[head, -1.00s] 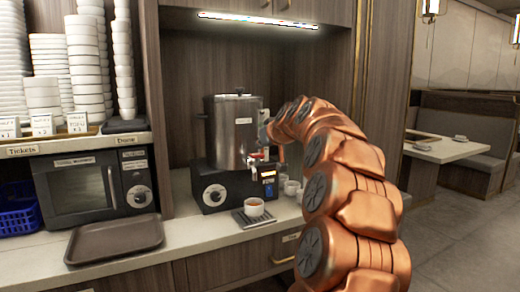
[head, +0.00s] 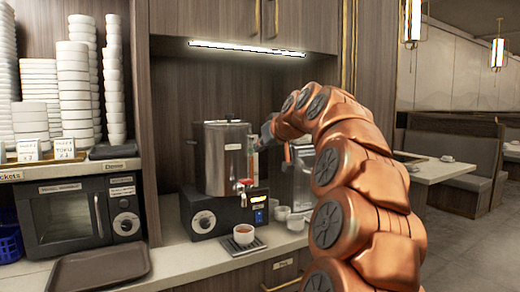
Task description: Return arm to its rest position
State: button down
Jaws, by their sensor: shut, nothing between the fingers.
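My copper-coloured arm (head: 365,190) arches up on the right side of the head view, with its end bent toward the metal urn. My gripper (head: 268,132) is a small grey shape at that end, mostly hidden by the arm links and seen edge-on; it is shut and holds nothing. It is in line with the right edge of the urn (head: 223,170); the gap between them cannot be told. A white cup (head: 244,236) of reddish-brown liquid stands on the drip tray (head: 243,248) below the urn's red-handled tap (head: 245,183).
Small white cups (head: 290,216) stand right of the urn base. A microwave (head: 75,215), an empty brown tray (head: 100,268) and tall stacks of bowls (head: 75,85) are at left. A wooden cabinet (head: 240,20) hangs above. Booth seating (head: 465,150) is at far right.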

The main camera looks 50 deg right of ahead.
dwell(0.7)
jog(key=s+a+f+n+g+y, duration=0.1)
jog(key=a+f+g+y, duration=0.1)
jog(key=a+f, duration=0.75)
jog(key=s+a+f+n+g+y, duration=0.1)
jog(key=a+f+g+y, duration=0.15)
jog(key=a+f, duration=0.65)
jog(key=s+a+f+n+g+y, duration=0.15)
jog(key=a+f, duration=0.35)
jog(key=a, duration=0.8)
jog(key=s+a+f+g+h, duration=0.1)
jog(key=s+a+f+g, duration=0.2)
jog(key=s+f, duration=0.45)
jog(key=s+a+f+g, duration=0.3)
jog(key=s+f, duration=0.1)
jog(key=s, duration=0.6)
jog(key=s+a+f+g+h, duration=0.1)
jog(key=s+a+f+g, duration=0.2)
jog(key=s+f, duration=0.45)
notch_tip(320, 180, up, 16)
jog(key=s+t+p, duration=0.1)
jog(key=p, duration=1.3)
jog(key=shift+a+r, duration=0.15)
jog(key=shift+s, duration=0.1)
